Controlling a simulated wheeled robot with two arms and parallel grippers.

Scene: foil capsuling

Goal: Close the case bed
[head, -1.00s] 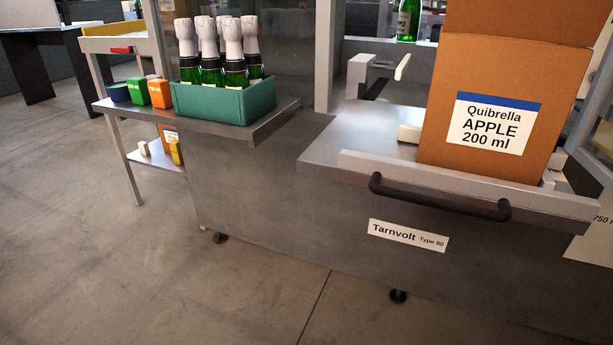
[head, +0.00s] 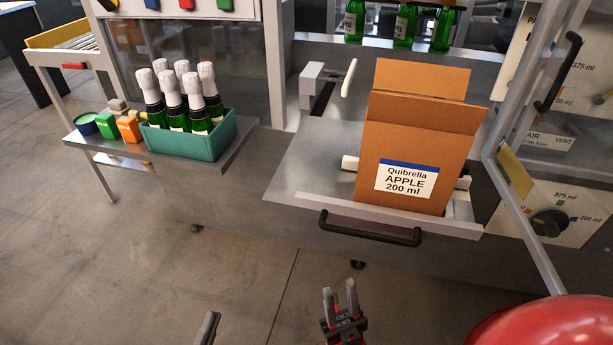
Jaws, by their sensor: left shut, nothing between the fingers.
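The case bed (head: 300,180) is a grey metal tray that sticks out from the front of the machine. It has a pale front rail and a black bar handle (head: 370,235). An upright brown cardboard case (head: 400,150) labelled "Quibrella APPLE 200 ml" stands on it, flaps up. My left gripper (head: 210,325) shows only at its tip at the bottom edge; it is shut and empty. My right gripper (head: 340,292) is below the handle in the picture, fingers apart and empty. Neither gripper touches the handle.
A teal crate (head: 208,147) of foil-topped bottles stands on a side shelf at left, beside small coloured containers (head: 128,129). A clear-panelled guard frame (head: 530,225) and a panel with a black knob (head: 550,223) are at right. Open floor lies in front of the machine.

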